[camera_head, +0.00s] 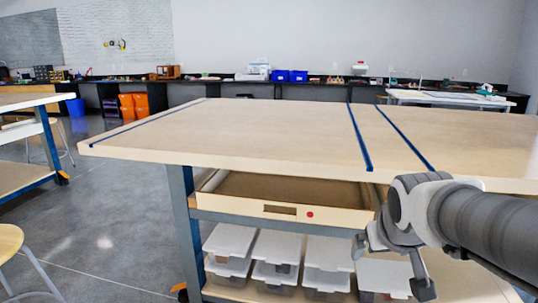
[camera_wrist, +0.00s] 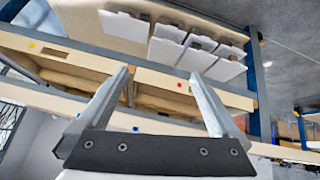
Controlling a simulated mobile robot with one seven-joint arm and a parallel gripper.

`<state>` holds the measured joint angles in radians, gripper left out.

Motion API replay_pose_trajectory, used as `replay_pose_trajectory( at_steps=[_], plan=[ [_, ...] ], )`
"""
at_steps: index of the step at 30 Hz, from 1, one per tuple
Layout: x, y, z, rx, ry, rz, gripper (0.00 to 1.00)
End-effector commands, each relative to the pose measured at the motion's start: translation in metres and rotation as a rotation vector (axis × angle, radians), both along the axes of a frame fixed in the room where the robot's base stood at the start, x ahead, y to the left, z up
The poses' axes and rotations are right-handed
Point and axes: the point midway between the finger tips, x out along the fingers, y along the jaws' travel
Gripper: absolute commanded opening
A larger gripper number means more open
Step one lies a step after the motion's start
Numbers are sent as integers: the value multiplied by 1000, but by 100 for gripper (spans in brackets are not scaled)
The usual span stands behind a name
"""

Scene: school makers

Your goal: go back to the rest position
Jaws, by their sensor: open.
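My gripper (camera_head: 392,266) is at the right in the head view, in front of the workbench (camera_head: 250,130) and below the level of its top. Its two fingers are spread apart with nothing between them. In the wrist view the gripper (camera_wrist: 158,76) also shows open and empty, and the bench appears upside down behind the fingers. A wooden drawer (camera_head: 290,213) with a red dot is pulled out under the benchtop, left of my gripper. Its visible inside looks empty. In the wrist view the drawer front (camera_wrist: 205,90) lies behind the fingers, apparently not gripped.
White-lidded bins (camera_head: 230,240) stand on the shelf under the drawer. The benchtop is bare except for blue stripes. Another bench (camera_head: 25,100) and a stool (camera_head: 10,243) are at the left. Open grey floor (camera_head: 110,215) lies between. A counter with blue boxes (camera_head: 290,76) runs along the back.

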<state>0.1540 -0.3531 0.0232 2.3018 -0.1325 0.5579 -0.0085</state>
Motion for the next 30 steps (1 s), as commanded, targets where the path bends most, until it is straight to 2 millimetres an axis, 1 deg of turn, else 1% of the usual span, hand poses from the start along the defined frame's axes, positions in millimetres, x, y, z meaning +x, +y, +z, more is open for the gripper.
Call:
replay_pose_trajectory(
  at_steps=[1,6,13,15,20,30],
  plan=[
    [-20,11,3,16,9,8,100],
    [-78,39,-2,75,65,31,100],
    [-143,66,-15,144,131,71,100],
    [-140,64,12,143,135,68,100],
    [-139,64,46,142,135,67,100],
    [-139,64,136,141,134,67,100]
  ],
)
